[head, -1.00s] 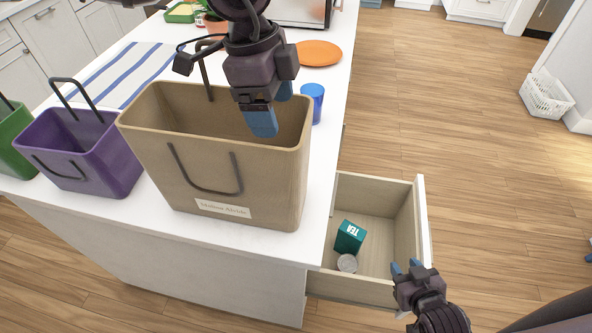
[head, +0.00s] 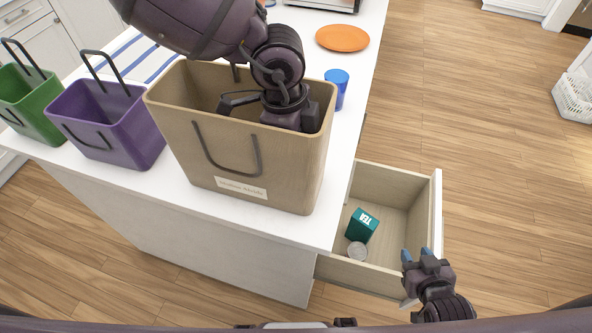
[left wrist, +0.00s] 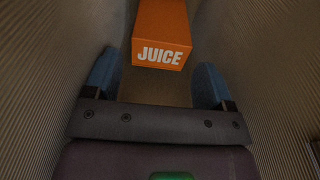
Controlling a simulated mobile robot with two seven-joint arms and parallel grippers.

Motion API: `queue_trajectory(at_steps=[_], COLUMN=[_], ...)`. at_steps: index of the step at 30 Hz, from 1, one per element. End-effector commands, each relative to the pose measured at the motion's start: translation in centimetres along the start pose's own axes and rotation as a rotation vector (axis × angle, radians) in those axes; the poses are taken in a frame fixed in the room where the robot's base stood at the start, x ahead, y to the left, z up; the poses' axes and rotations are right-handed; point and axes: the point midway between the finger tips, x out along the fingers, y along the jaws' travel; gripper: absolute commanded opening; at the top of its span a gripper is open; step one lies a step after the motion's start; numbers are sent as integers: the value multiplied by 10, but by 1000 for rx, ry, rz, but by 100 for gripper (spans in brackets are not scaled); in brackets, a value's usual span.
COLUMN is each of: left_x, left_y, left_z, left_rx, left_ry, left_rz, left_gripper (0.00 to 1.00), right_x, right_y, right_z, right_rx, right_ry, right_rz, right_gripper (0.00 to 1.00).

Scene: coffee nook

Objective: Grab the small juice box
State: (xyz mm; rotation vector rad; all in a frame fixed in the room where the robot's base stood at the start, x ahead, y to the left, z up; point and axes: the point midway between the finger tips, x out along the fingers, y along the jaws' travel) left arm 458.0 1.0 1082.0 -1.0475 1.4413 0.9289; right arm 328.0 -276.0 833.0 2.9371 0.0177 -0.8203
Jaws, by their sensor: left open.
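The juice box (left wrist: 160,35) is orange with the word JUICE, and it shows in the left wrist view at the top middle, inside the tan bag (head: 240,165). The bag's walls hide it from the head view. My left gripper (left wrist: 160,82) is open inside the bag, its blue fingers apart on either side of the near end of the box. I cannot tell that either finger touches it. In the head view the left fingers are hidden in the bag. My right gripper (head: 416,258) is at the drawer's front right edge, its two blue fingertips slightly apart and nothing between them.
An open drawer (head: 393,190) holds a green tea box (head: 361,226) and a round can (head: 357,251). A purple bag (head: 108,128) and a green bag (head: 32,105) stand left of the tan bag.

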Motion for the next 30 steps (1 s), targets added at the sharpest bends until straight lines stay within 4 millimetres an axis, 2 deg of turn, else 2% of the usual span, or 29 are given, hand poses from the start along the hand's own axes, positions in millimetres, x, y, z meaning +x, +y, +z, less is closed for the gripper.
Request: queue_trajectory(at_steps=[5, 13, 21, 30], left_x=[12, 46, 50, 50], left_y=[0, 0, 0, 0], left_z=[0, 0, 0, 0], left_rx=[1, 1, 1, 1], left_ry=[0, -1, 1, 0], left_rz=[1, 1, -1, 0], left_gripper=[77, 77, 77, 34], right_x=[-1, -3, -3, -3], right_y=[0, 0, 0, 0], right_z=[-2, -5, -5, -5], right_rx=[0, 0, 0, 1], right_ry=[1, 1, 1, 1], right_rz=[0, 0, 0, 0], right_gripper=[38, 38, 38, 38])
